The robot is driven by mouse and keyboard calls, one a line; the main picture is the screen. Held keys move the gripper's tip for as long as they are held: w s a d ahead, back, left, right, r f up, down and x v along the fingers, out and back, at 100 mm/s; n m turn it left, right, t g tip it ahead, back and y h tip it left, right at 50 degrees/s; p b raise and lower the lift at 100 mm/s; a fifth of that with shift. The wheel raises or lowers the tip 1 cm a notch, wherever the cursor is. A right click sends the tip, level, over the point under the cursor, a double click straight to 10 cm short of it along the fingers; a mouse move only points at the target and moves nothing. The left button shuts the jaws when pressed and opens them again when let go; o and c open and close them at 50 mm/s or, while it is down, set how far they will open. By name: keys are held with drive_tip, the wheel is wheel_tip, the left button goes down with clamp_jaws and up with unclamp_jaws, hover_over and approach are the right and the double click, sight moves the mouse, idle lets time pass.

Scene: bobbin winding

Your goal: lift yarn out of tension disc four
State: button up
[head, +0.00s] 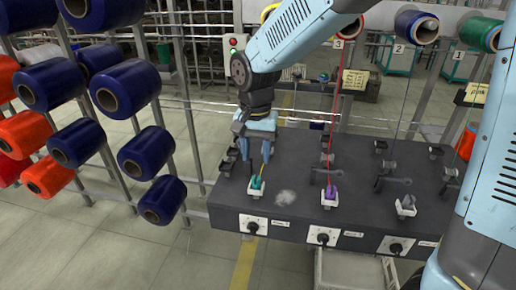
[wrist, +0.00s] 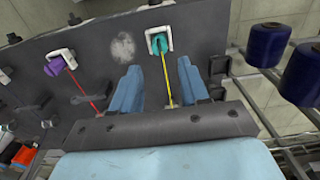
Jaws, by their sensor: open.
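The leftmost tension disc in the head view is green (head: 257,184) and sits in a white holder on the dark bench (head: 290,212). I take it for disc four, though I see no number on it. A yellow yarn (head: 263,168) runs up from it towards my gripper (head: 258,152). In the wrist view the green disc (wrist: 159,43) is just beyond my open fingers (wrist: 159,76). The yellow yarn (wrist: 167,82) passes between the two blue fingers, nearer the right one. Whether it touches a finger is unclear.
A purple disc (head: 330,192) with a red yarn (head: 331,120) stands right of the green one. Further right is a disc holder (head: 406,205) under spool 2 (head: 416,27).

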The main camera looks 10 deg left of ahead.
sight(256, 178)
drive_tip(key=shift+f, duration=3.95)
drive_tip(key=shift+c, duration=0.2)
clamp_jaws()
drive_tip(key=shift+r, duration=2.25)
